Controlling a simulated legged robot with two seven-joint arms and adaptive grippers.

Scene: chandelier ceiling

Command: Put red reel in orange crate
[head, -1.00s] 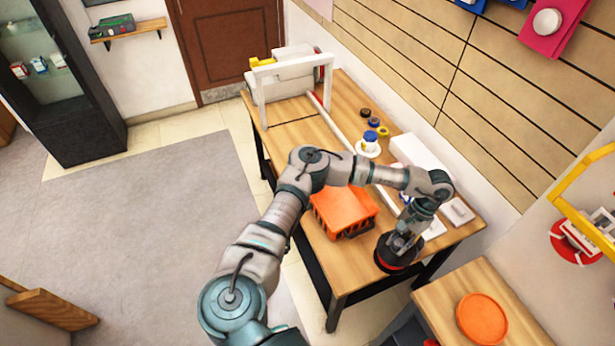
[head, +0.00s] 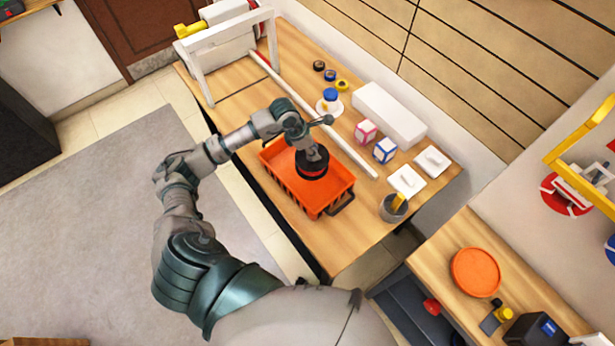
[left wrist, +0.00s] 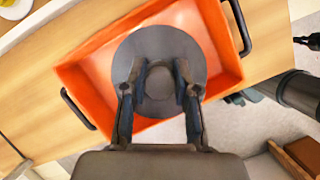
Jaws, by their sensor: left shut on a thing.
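The red reel (head: 312,172) is a dark-faced disc with a red rim. My left gripper (head: 308,150) is shut on its hub from above. In the left wrist view, the reel (left wrist: 127,58) is a grey round face, and the gripper's fingers (left wrist: 160,82) sit on either side of its hub. The orange crate (head: 338,192) stands on the wooden table, with dark handles. The reel is over the crate's opening, within its walls in both views; I cannot tell whether it touches the floor. The crate (left wrist: 85,78) also surrounds it in the left wrist view. My right gripper is not in view.
A white bar (head: 320,118) lies behind the crate. Two small cubes (head: 385,150), a white box (head: 390,114) and a grey cup (head: 393,208) stand to its right. A white frame (head: 228,50) stands at the table's far left. An orange disc (head: 475,272) lies on the side table.

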